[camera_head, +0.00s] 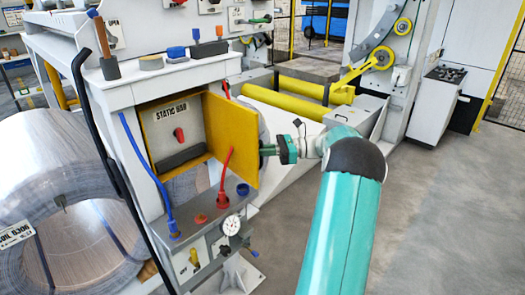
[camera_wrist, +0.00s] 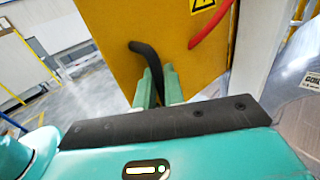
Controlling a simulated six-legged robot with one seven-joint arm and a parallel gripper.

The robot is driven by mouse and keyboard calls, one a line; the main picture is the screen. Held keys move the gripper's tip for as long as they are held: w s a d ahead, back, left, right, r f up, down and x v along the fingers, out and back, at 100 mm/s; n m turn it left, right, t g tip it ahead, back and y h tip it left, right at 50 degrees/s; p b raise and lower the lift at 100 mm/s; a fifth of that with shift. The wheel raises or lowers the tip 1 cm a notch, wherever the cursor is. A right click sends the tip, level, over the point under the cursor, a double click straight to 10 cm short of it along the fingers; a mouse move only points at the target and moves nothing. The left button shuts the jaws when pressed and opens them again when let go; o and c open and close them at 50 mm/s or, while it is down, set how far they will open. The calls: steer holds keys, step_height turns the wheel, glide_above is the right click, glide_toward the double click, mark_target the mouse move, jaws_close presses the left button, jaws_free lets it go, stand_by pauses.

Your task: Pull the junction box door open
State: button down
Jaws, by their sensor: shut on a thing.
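The junction box (camera_head: 175,135) has a grey inside with a "STATIC" label, a red knob and a dark bar at the bottom. Its yellow door (camera_head: 229,138) stands swung out from the right side of the opening, so the inside shows. The door's outer face fills much of the wrist view (camera_wrist: 130,25), with a warning sticker at the top. My gripper (camera_head: 268,150) is at the outer face of the door. In the wrist view its two fingers (camera_wrist: 158,88) are shut on a black curved handle (camera_wrist: 146,50); the handle's lower part is between the fingers.
A red cable (camera_head: 226,170) hangs in front of the door and a blue cable (camera_head: 145,165) left of the box. A dial gauge (camera_head: 231,225) is below. A big wire coil (camera_head: 70,200) stands at left. The floor at right (camera_head: 450,210) is clear.

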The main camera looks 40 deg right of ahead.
steer(key=shift+a, duration=0.15)
steer(key=c, duration=1.6)
jaws_free()
steer(key=shift+w, duration=0.1)
steer(key=v, duration=1.4)
steer(key=shift+a, duration=0.1)
